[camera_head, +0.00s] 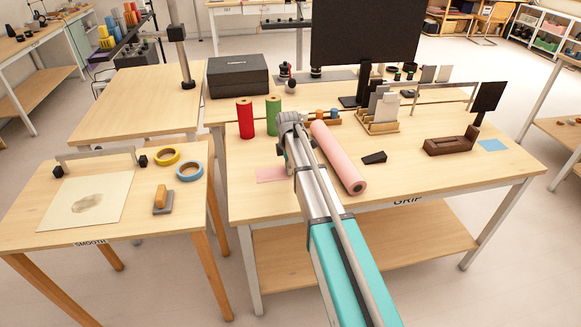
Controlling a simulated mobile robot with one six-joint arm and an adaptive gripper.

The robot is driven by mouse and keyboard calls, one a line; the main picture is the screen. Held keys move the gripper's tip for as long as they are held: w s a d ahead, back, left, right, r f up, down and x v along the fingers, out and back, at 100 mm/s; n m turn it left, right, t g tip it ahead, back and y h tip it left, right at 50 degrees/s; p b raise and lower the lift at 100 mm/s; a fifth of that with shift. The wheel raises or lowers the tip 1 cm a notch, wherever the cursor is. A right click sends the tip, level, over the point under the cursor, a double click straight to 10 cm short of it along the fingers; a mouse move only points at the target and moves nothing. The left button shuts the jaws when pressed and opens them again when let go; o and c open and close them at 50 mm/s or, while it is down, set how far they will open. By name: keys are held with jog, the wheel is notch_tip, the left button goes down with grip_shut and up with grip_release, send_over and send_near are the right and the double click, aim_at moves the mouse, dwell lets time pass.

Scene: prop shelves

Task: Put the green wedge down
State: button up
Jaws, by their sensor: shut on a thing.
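My arm reaches from the bottom of the view over the table marked GRIP. My gripper (287,151) is at its far end, mostly hidden by my own wrist, above the table's left half. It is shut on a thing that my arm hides. I cannot make out any green wedge in this view. A small black wedge (374,157) lies on the tabletop to the right of the pink roll.
The pink roll (338,158) lies right beside my arm. A red cylinder (245,118) and a green cylinder (274,115) stand behind. A pink sheet (272,174) lies left of my arm. A brown block (450,142) is at the right. The front right tabletop is clear.

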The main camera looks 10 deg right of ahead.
jog(key=shift+f, duration=0.15)
jog(key=o, duration=1.1)
jog(key=shift+o, duration=0.2)
notch_tip(320, 180, up, 12)
jog(key=p, duration=1.2)
jog(key=shift+r, duration=0.2)
jog(key=s+m, duration=1.8)
jog(key=s, duration=1.1)
jog(key=shift+d, duration=0.35)
